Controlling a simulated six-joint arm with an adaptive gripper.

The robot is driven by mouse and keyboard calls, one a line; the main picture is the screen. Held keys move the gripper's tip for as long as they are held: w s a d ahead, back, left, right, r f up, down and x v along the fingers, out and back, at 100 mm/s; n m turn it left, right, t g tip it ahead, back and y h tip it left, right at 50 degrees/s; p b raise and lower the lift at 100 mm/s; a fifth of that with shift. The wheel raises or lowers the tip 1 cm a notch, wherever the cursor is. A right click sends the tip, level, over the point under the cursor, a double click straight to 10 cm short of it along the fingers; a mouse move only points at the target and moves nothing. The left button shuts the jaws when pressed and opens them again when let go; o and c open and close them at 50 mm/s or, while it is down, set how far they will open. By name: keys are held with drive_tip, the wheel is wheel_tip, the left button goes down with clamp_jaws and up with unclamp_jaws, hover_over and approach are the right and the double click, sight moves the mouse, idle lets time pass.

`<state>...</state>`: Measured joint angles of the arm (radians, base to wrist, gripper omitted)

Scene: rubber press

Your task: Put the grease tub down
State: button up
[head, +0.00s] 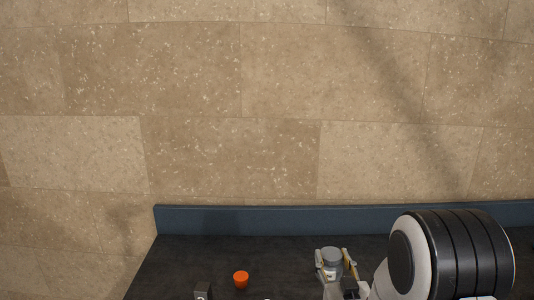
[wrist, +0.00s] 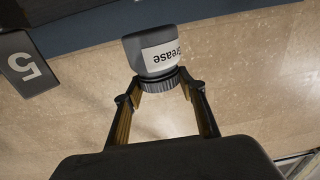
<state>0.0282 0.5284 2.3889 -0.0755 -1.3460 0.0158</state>
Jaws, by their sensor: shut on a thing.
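The grease tub (wrist: 152,52) is a grey container with a ribbed dark lid and a white label reading "Grease", upside down in the wrist view. My gripper (wrist: 160,84) is shut on it at the lid end, one finger on each side. In the head view the tub (head: 332,256) shows small and grey between the fingers of my gripper (head: 334,270), above the dark worktop (head: 285,255). I cannot tell whether its base touches the worktop. My arm hides the area to its right.
An orange cup-like thing (head: 240,279) stands left of the tub. A dark block (head: 203,291) is cut off at the lower edge. A dark plate marked 5 (wrist: 27,66) shows in the wrist view. A blue ledge (head: 260,219) runs along the back. Worktop between cup and tub is clear.

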sight(334, 274)
drive_tip(key=shift+s+a+f, duration=0.2)
drive_tip(key=shift+a+f, duration=0.05)
drive_tip(key=shift+a, duration=0.05)
drive_tip(key=shift+s+d+f+m+h, duration=0.2)
drive_tip(key=shift+s+f+h, duration=0.1)
drive_tip(key=shift+f, duration=0.15)
drive_tip(key=shift+s+d+f+m+h, duration=0.1)
drive_tip(key=shift+s+d+f+h, duration=0.15)
drive_tip(key=shift+f, duration=0.2)
drive_tip(key=shift+r, duration=0.25)
